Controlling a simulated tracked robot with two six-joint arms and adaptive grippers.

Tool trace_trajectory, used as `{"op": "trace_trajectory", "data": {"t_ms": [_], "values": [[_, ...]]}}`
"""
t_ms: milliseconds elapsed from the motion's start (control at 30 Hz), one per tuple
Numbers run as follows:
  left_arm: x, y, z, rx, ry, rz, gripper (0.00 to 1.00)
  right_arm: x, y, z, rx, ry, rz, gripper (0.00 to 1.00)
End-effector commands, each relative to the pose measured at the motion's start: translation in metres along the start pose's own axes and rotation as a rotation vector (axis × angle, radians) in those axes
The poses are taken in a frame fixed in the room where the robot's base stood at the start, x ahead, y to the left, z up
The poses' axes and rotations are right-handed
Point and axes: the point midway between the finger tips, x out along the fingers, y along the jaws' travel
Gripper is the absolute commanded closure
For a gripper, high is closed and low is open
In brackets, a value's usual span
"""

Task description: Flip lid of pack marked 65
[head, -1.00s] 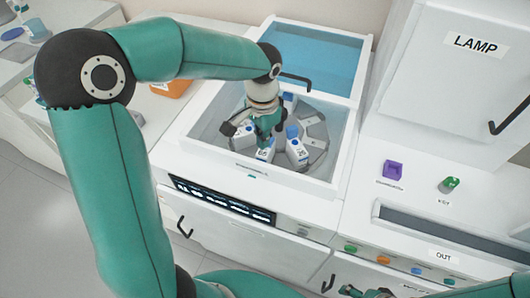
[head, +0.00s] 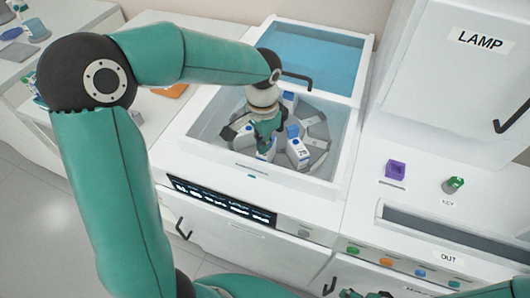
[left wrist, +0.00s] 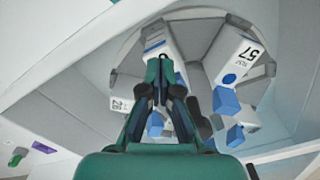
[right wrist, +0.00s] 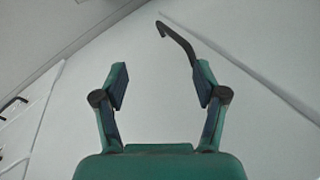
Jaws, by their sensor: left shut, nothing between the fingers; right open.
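Several white packs with blue lids stand on a grey round carousel (head: 319,130) inside the open bin. One pack (head: 297,152) is right of my left gripper (head: 264,146), which reaches down into the bin, shut and empty. Another pack (head: 266,154) is right under its fingers and partly hidden. In the left wrist view a pack (left wrist: 158,38) lies just beyond the shut fingertips (left wrist: 160,72), with its number hidden. A pack marked 57 (left wrist: 234,62) stands to the right. I cannot read 65 on any pack. My right gripper (right wrist: 158,88) is open and empty.
The bin's white rim (head: 335,185) surrounds the carousel, with a blue-tinted panel (head: 312,58) behind. A purple block (head: 396,169) and a green knob (head: 454,184) sit on the right counter. A dark handle (right wrist: 178,44) is beyond my right gripper.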

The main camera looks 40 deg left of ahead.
Motion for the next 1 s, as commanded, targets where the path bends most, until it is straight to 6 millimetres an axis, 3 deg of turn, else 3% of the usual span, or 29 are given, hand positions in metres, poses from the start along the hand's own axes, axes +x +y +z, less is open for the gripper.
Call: {"op": "trace_trajectory", "data": {"t_ms": [600,1000], "values": [[0.013,0.000,0.000,0.000,-0.001,0.000,1.00,0.010,0.004,0.000,0.000,0.000,0.000,0.29],[0.004,0.000,0.000,0.000,0.000,0.000,1.00,0.003,0.001,0.000,0.000,0.000,0.000,0.29]]}}
